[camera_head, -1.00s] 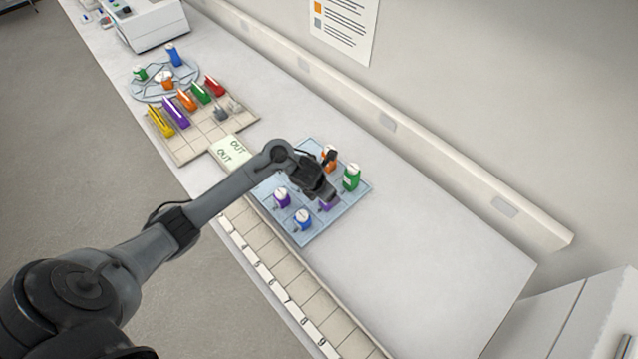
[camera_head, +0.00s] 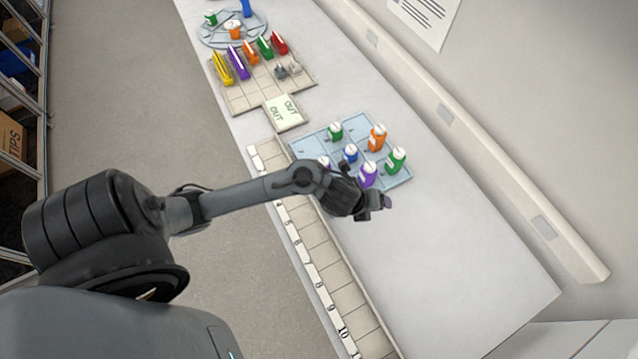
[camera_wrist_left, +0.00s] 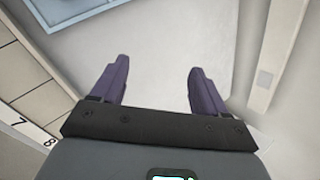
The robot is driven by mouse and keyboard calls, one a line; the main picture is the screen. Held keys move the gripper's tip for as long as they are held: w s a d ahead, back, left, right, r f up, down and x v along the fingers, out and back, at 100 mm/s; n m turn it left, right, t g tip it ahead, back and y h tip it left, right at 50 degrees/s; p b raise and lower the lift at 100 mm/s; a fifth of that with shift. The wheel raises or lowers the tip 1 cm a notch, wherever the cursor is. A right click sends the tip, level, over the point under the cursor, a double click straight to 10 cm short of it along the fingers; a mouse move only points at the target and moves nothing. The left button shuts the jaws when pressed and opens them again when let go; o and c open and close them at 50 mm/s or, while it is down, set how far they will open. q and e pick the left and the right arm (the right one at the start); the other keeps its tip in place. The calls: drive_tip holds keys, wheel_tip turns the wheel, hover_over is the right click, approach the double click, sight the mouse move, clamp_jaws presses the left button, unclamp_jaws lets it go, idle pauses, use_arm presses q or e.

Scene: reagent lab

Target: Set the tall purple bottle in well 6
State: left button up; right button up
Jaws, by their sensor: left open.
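A purple bottle (camera_head: 367,176) with a white cap stands upright on the blue tray (camera_head: 405,182), just behind my left gripper in the head view. A second purple bottle (camera_head: 324,162) is mostly hidden by my arm, so I cannot compare their heights. Well 6 (camera_head: 317,236) is an empty-looking cell beside its number label in the long numbered rack. My left gripper (camera_head: 384,206) is beyond the tray's front corner, above the bench. In the left wrist view its two fingers (camera_wrist_left: 160,88) are wide apart with nothing between them. My right gripper is not in view.
The tray also holds a blue bottle (camera_head: 350,154), an orange bottle (camera_head: 377,138) and two green bottles, one at the right edge (camera_head: 396,160). A beige rack of coloured blocks (camera_head: 240,103) and a round tray (camera_head: 205,40) stand farther back. The right bench is clear.

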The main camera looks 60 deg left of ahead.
use_arm(q)
drive_tip(key=s+r+n+g, duration=0.1)
drive_tip(key=s+n+g, duration=0.2)
drive_tip(key=s+n, duration=1.4)
drive_tip(key=n, duration=0.5)
drive_tip(key=shift+s+r+y, duration=0.15)
drive_tip(key=shift+r+y, duration=0.15)
drive_tip(key=shift+r, duration=0.1)
drive_tip(key=shift+d, duration=0.1)
